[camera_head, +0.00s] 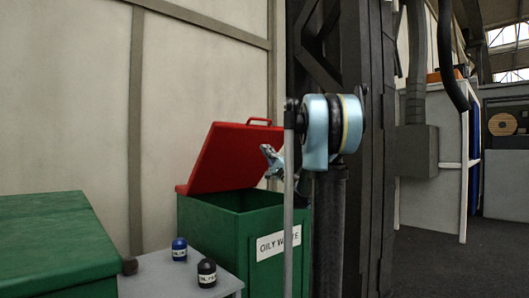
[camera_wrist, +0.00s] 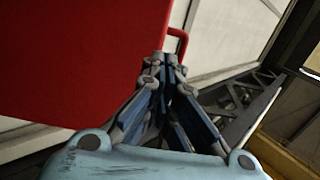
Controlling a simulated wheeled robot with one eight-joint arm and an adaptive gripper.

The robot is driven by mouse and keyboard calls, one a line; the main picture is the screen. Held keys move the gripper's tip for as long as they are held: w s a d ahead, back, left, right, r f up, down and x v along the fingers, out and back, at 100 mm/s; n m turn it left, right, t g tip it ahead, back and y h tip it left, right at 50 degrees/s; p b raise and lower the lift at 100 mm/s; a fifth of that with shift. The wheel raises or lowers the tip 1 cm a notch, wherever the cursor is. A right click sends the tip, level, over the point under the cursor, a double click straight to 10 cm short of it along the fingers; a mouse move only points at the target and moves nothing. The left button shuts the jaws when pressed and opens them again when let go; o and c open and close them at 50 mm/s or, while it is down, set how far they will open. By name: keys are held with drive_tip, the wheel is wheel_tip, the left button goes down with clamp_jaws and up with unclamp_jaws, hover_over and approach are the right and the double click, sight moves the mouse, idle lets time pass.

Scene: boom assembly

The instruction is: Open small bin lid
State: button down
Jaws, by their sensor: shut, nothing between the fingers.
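The small bin (camera_head: 222,235) is a green box labelled as oily waste, standing near the wall in the head view. Its red lid (camera_head: 232,157) is tilted up and back, so the dark inside shows along the front. A red handle (camera_head: 259,121) is on the lid's top edge. My gripper (camera_head: 270,152) is in front of the lid's right part, over the bin opening. In the wrist view the gripper (camera_wrist: 166,62) has its fingertips together and holds nothing. The red lid (camera_wrist: 80,60) fills the upper left there, and its handle (camera_wrist: 179,45) is just beyond the fingertips. Contact with the lid cannot be told.
A large green box (camera_head: 50,235) stands at the left. A grey table (camera_head: 150,275) beside the bin holds a blue-capped container (camera_head: 179,249) and a black-capped one (camera_head: 207,273). A dark pillar (camera_head: 370,130) rises behind my arm. The floor (camera_head: 460,270) at the right is clear.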

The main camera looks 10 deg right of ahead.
sight(251, 129)
drive_tip(key=x, duration=1.1)
drive_tip(key=shift+w+a+r, duration=0.15)
drive_tip(key=shift+w+r, duration=0.05)
